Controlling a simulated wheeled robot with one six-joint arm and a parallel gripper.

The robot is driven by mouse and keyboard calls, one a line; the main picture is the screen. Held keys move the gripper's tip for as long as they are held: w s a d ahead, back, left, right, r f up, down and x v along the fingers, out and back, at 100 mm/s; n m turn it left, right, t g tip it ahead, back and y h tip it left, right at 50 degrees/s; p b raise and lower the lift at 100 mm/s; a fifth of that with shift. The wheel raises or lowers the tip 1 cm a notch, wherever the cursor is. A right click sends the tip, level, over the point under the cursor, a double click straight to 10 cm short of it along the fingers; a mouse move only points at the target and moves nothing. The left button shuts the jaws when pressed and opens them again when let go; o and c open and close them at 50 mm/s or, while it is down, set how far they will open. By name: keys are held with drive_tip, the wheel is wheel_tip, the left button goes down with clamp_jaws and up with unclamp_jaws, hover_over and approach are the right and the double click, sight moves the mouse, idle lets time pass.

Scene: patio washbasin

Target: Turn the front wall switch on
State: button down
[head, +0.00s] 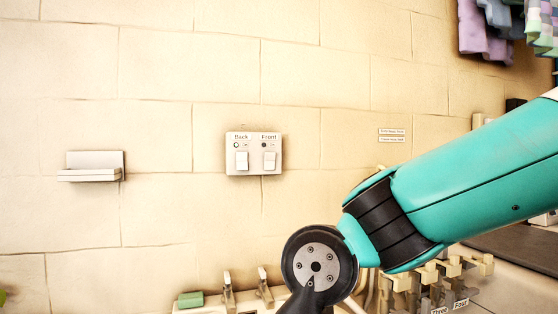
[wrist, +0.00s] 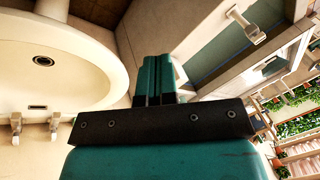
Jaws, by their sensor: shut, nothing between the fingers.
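The front wall switch (head: 269,161) is the right-hand white rocker on a pale double switch plate on the tiled wall, under the label "Front". The small lamp above it looks dark. The back switch (head: 242,161) is the left rocker, under "Back", and its lamp looks green. In the wrist view my gripper (wrist: 154,70) is shut and empty, its two teal fingers side by side, with the basin behind and to the left. The gripper's fingers are out of the head view, where only my arm shows, below and to the right of the plate. The switch is not in the wrist view.
A small wall shelf (head: 92,168) is left of the plate. Taps (head: 265,287) and a green block (head: 190,299) are at the bottom. A rack with pegs (head: 440,280) is lower right. Cloths (head: 490,30) hang upper right. The washbasin (wrist: 70,60) fills the wrist view's left.

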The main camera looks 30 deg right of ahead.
drive_tip(key=w+d+r+m+t+h, duration=0.1)
drive_tip(key=w+d+m+t, duration=0.35)
drive_tip(key=w, duration=0.65)
drive_tip(key=w+d+r+m+t+h, duration=0.25)
drive_tip(key=w+d+t, duration=0.2)
drive_tip(key=w, duration=0.65)
drive_tip(key=w+d+r+m+t+h, duration=0.1)
drive_tip(key=w+d+r+t+h, duration=0.2)
drive_tip(key=w+d+r+t, duration=0.3)
drive_tip(key=w+d+r+m+t+h, duration=0.2)
drive_tip(key=w+d+r+t+h, duration=0.2)
drive_tip(key=d+r+t, duration=0.3)
drive_tip(key=w+d+r+p, duration=0.1)
drive_tip(key=d, duration=0.2)
drive_tip(key=shift+w+d+r, duration=0.3)
drive_tip(key=shift+w, duration=0.05)
drive_tip(key=p, duration=1.4)
approach(270, 155)
drive_tip(key=x, duration=0.6)
drive_tip(key=shift+s+r, duration=0.15)
drive_tip(key=shift+r, duration=0.1)
drive_tip(key=shift+w+d+r+p, duration=0.1)
drive_tip(key=shift+w+d+p, duration=0.1)
drive_tip(key=shift+w+p, duration=0.5)
